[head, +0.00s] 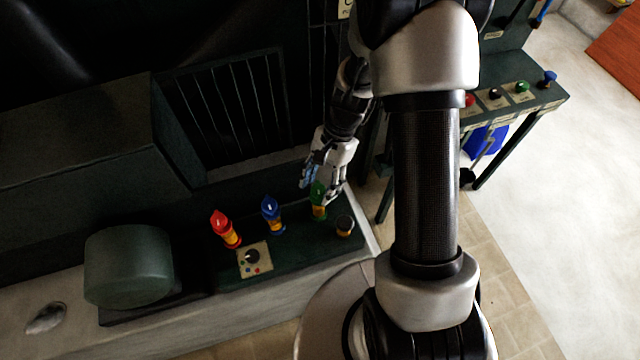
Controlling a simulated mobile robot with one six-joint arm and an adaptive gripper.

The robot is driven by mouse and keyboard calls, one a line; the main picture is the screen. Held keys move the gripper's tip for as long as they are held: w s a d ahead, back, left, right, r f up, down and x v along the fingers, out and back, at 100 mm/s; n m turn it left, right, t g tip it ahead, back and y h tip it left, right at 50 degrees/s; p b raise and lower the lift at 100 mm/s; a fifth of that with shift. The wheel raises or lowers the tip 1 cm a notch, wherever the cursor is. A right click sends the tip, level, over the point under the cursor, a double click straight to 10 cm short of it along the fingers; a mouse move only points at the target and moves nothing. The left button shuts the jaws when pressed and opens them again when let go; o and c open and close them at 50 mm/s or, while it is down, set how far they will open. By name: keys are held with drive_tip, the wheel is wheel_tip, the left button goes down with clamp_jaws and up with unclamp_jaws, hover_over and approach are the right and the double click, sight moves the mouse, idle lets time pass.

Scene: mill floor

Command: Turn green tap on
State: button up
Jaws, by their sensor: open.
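The green tap (318,208) stands on a dark green panel on a pale bench, to the right of a blue tap (271,214) and a red tap (225,228). My gripper (318,190) is open and sits at the top of the green tap, its fingers partly covering the handle. I cannot tell whether the fingers touch it. The lower body of the green tap shows below the fingers.
A green drum (129,266) stands at the left. A side stand with coloured buttons (522,88) is at the right, with open floor beyond.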

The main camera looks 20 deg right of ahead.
drive_tip(key=c, duration=1)
drive_tip(key=shift+a+r+n+p, duration=0.1)
drive_tip(key=shift+n+p, duration=0.5)
drive_tip(key=shift+p, duration=0.05)
drive_tip(key=shift+c, duration=0.2)
drive_tip(key=shift+w+n+g+h+p, duration=0.1)
drive_tip(key=shift+n+g+h+p, duration=0.35)
drive_tip(key=shift+n, duration=0.55)
drive_tip(key=o, duration=1)
drive_tip(key=shift+o, duration=0.2)
